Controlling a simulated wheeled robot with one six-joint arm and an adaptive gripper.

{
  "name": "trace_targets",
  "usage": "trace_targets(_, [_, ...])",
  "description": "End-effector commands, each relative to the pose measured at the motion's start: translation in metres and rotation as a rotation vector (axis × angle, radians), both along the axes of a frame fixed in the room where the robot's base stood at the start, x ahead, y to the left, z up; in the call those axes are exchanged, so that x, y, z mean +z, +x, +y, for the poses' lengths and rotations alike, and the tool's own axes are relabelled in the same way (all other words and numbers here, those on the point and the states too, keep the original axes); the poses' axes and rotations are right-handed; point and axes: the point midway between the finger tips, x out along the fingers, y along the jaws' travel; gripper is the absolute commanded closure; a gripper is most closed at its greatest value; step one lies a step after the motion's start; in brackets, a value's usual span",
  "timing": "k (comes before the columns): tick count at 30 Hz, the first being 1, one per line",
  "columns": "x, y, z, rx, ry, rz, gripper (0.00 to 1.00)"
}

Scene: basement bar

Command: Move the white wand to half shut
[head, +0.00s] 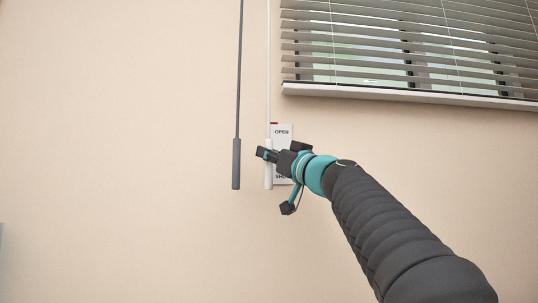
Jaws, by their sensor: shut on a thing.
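The white wand (268,180) hangs upright by the wall, with a thin white rod rising above its thicker handle. My gripper (265,154) is at the upper part of that handle and is shut on it. Behind the wand is a white card (283,131) with "OPEN" at its top and lettering near its bottom that is partly covered by my gripper. A small red mark (274,123) shows at the card's top edge, near "OPEN". The middle of the card is hidden by my gripper.
A dark grey wand (236,163) hangs just left of the white one. A window blind (410,45) with tilted slats, gaps showing between them, is at upper right, its bottom rail (410,95) above my arm. The wall to the left is bare.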

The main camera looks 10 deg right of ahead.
Motion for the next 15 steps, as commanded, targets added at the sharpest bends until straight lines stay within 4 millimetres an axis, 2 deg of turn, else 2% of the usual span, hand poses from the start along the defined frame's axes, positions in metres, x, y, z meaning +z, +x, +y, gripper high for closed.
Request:
trace_targets(5, [-0.01,0.0,0.0,0.0,0.0,0.0,1.0])
trace_targets(15, [-0.048,0.001,0.0,0.0,0.0,0.0,1.0])
